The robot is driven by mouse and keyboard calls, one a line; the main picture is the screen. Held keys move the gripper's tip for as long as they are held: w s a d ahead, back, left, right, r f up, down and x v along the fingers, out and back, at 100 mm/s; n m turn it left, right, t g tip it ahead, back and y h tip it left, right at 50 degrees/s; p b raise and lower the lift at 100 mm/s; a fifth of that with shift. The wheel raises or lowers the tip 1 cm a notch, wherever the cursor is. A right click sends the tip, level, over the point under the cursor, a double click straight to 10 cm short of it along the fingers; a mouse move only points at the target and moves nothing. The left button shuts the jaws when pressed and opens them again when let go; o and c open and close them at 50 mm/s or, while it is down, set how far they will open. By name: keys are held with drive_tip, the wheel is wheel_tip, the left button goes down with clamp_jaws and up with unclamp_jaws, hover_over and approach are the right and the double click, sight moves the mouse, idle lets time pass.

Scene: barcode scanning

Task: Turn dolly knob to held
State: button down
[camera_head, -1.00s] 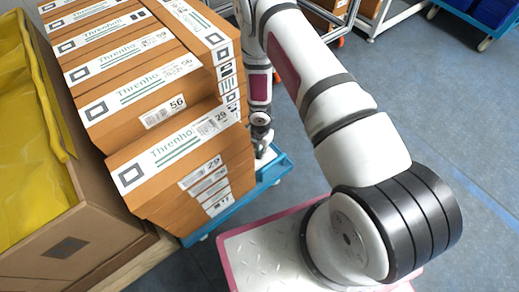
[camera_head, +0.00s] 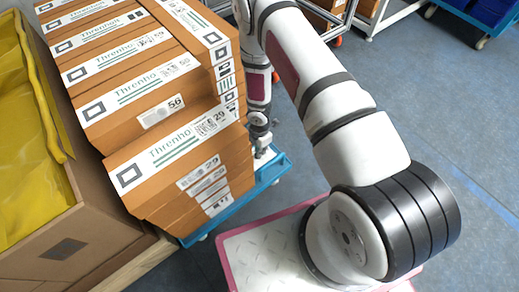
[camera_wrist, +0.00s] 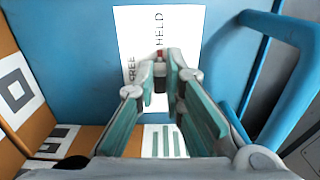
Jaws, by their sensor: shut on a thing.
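The blue dolly (camera_head: 270,172) carries the stack of brown boxes, and its blue panel (camera_wrist: 70,50) fills much of the wrist view. A white label (camera_wrist: 190,25) on the panel reads FREE on the left and HELD on the right. A small knob with a red part (camera_wrist: 159,56) sits at the lower middle of the label, mostly hidden by the fingers. My gripper (camera_wrist: 160,72) is shut on the knob. In the head view, my gripper is low beside the boxes, and its fingertips are hard to make out.
Stacked brown boxes (camera_head: 180,152) stand close left of my arm. A blue handle bar (camera_wrist: 285,70) curves along the right in the wrist view. A carton with a yellow lining (camera_head: 28,130) is at the far left.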

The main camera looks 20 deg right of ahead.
drive_tip(key=c, duration=1.7)
unclamp_jaws()
wheel_tip(320, 180, up, 12)
